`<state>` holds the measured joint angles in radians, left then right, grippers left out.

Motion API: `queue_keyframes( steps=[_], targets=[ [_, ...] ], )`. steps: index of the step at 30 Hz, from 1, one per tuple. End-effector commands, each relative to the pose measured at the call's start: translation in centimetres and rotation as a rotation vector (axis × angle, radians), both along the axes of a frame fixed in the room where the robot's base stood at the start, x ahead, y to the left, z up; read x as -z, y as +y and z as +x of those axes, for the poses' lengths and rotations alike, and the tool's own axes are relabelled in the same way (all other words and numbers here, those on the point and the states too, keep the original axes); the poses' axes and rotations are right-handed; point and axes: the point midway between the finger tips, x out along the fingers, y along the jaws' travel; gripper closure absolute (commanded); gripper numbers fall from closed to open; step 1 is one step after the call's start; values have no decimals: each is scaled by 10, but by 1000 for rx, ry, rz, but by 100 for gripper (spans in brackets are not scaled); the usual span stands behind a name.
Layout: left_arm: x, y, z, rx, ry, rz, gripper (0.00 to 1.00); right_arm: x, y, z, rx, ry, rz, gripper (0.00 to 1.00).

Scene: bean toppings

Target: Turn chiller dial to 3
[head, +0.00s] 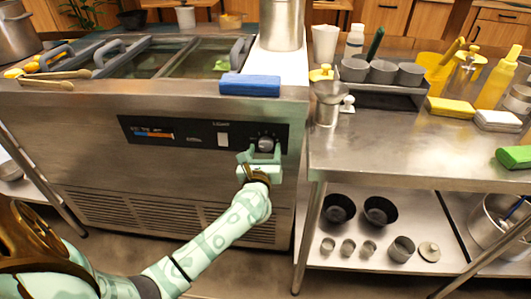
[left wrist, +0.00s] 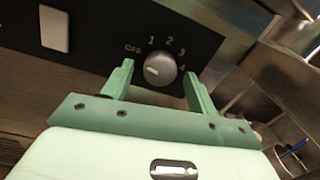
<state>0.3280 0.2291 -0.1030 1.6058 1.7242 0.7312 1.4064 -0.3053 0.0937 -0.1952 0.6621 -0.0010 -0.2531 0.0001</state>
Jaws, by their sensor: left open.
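The chiller dial (head: 264,144) is a round grey knob on the black panel at the right of the chiller front. In the left wrist view the dial (left wrist: 160,69) has the labels OFF, 1, 2, 3 and 4 around its top. Its white mark lies on the left side of the knob, nearest the OFF label. My left gripper (head: 261,158) is open in front of the dial. In the left wrist view its fingers (left wrist: 159,72) stand on either side of the knob, with gaps visible. Whether they reach its depth is unclear. My right gripper is not in view.
The black panel (head: 180,133) also has a white light switch (head: 223,139) and a small display. A blue sponge (head: 250,85) lies on the chiller top above the dial. A steel table (head: 400,150) with containers stands close on the right.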

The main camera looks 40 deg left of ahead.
Motion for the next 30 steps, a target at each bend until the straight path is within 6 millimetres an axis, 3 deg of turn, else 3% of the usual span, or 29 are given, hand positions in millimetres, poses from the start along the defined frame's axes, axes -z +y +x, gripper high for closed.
queue_keyframes(
  steps=[9, 14, 30],
  targets=[
    [-1, 1, 2, 0, 0, 0, 44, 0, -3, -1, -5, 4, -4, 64],
    [-1, 1, 2, 0, 0, 0, 86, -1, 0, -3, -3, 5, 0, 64],
    [-4, 1, 2, 2, 68, 112, 86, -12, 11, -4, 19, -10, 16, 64]
  ],
)
